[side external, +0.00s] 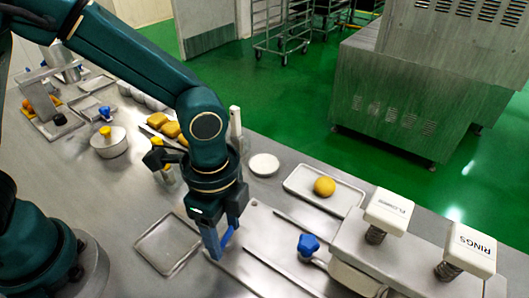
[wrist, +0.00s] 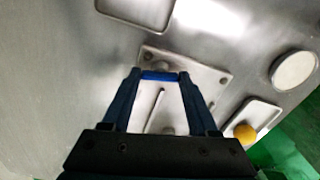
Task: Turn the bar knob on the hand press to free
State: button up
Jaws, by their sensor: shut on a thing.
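The blue bar knob (wrist: 160,76) lies crosswise between the two fingertips of my gripper (wrist: 159,80) in the wrist view. In the side external view a small part of the bar knob (side external: 227,237) shows at the tips of my gripper (side external: 219,242), which points down. My gripper is shut on the bar knob. The knob is at the edge of a metal plate (wrist: 205,76) with corner bolts and a rod. The fingers hide much of the knob in the side external view, and I see no free or lock marking.
A blue star knob (side external: 308,245) and two white-capped stamps, FLOWER (side external: 389,211) and RINGS (side external: 470,249), stand at right. An empty tray (side external: 168,243) lies left of my gripper. A tray (side external: 300,184) with a yellow ball (side external: 324,186) and a white disc (side external: 264,164) are behind.

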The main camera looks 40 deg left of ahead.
jog(key=n, duration=0.4)
jog(key=shift+n, duration=0.3)
jog(key=n, duration=0.3)
jog(key=shift+n, duration=0.4)
jog(key=n, duration=0.3)
jog(key=shift+n, duration=2)
jog(key=o, duration=1.4)
